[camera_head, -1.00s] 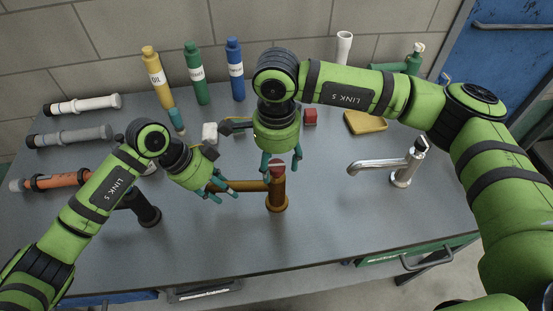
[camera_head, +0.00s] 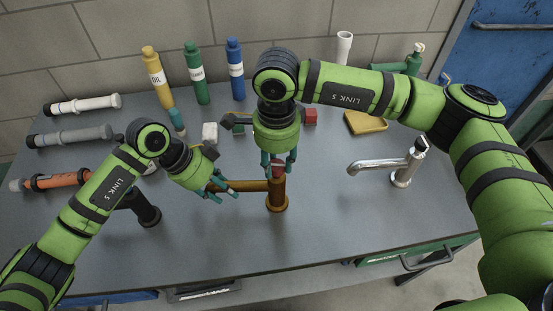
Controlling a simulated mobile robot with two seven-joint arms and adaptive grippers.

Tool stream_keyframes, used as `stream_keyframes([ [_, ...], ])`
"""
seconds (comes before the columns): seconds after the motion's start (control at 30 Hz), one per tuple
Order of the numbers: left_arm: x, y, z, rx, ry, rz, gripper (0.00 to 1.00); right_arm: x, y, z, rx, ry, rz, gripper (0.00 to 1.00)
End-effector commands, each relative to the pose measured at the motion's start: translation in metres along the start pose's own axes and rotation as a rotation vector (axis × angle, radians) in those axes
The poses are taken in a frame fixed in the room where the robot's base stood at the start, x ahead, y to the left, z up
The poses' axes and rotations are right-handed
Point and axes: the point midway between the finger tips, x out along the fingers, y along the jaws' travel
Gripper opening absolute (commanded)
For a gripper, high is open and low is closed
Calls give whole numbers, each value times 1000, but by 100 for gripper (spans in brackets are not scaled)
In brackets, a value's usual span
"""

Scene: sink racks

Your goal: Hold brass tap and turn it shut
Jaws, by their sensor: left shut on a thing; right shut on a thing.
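The brass tap (camera_head: 277,198) stands upright on the grey bench, its spout (camera_head: 248,186) pointing left. My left gripper (camera_head: 217,188) is shut on the outer end of the spout. My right gripper (camera_head: 278,168) points down over the tap's top and is shut on its red-marked handle (camera_head: 278,172), with a finger on either side. The fingers partly hide the handle, so its exact angle is hard to tell.
A chrome tap (camera_head: 402,175) stands to the right and a black one (camera_head: 146,211) to the left, near my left arm. Bottles, including a blue one (camera_head: 235,70), line the back. A yellow sponge (camera_head: 366,122) lies behind. The bench front (camera_head: 330,235) is clear.

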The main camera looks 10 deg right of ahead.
Motion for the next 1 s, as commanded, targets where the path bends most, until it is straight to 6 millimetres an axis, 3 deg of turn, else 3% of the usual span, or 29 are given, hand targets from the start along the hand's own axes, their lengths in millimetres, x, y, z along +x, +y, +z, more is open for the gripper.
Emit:
stream_keyframes([
  [1.0, 0, 0, 0, 0, 0, 1, 10, 1, 0, 0, 954, 7, -6, 3],
])
